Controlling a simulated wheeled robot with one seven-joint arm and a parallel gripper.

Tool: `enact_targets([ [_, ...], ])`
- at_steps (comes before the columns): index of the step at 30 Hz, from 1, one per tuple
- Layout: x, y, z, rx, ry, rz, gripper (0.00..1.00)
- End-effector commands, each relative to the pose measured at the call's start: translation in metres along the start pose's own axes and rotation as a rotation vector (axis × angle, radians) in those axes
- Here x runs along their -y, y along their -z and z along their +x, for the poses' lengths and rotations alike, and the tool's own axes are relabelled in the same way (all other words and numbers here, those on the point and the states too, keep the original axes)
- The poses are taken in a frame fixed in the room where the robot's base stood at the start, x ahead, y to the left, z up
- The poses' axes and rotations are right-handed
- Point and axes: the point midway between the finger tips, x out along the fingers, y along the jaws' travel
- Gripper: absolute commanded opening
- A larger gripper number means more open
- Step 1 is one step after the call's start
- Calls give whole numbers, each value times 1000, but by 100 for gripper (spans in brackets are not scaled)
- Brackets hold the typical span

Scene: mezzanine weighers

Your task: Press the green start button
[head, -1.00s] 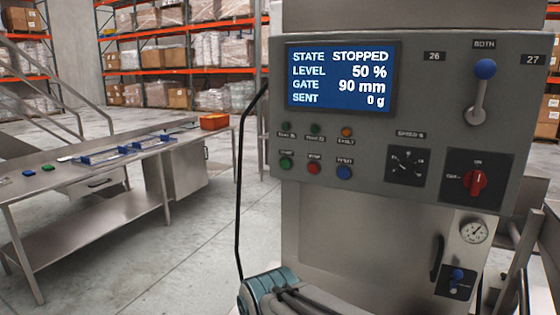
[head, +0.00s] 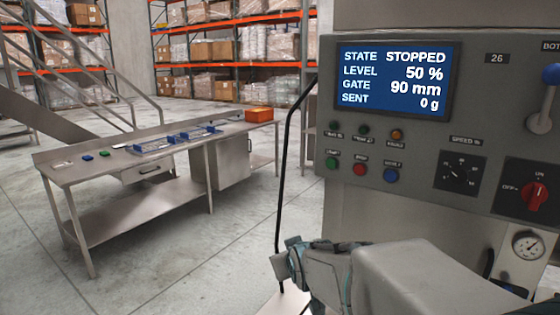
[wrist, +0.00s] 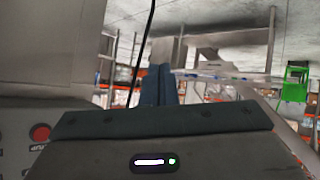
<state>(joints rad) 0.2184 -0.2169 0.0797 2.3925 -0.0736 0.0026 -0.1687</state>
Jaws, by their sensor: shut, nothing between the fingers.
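The green start button (head: 331,163) is at the left end of the lower button row on the grey control panel (head: 470,130), with a red button (head: 360,169) and a blue button (head: 390,175) to its right. The screen (head: 392,80) reads STOPPED, level 50 %, gate 90 mm, sent 0 g. My gripper (head: 282,264) is below and left of the button, apart from the panel. In the wrist view its dark blue fingers (wrist: 158,85) are together and empty. The green button is not recognisable there; a red round control (wrist: 40,132) shows at left.
A black cable (head: 284,150) hangs along the panel's left side. A red rotary switch (head: 534,197) and a blue-knobbed lever (head: 551,76) are at the right. A steel table (head: 130,205) with an orange box (head: 259,114) stands at left. Floor between table and machine is clear.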

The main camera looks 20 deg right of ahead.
Motion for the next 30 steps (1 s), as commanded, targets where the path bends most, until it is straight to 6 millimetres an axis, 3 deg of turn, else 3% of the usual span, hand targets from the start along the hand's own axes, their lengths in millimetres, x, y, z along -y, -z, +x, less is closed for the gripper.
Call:
enact_targets([
  [6, -44, 70, 28, -326, -108, -84, 0],
  [13, -86, 123, 30, -641, -236, -159, 0],
  [19, -107, 142, 22, -802, -312, -192, 0],
  [30, -111, 147, 19, -848, -333, -202, 0],
])
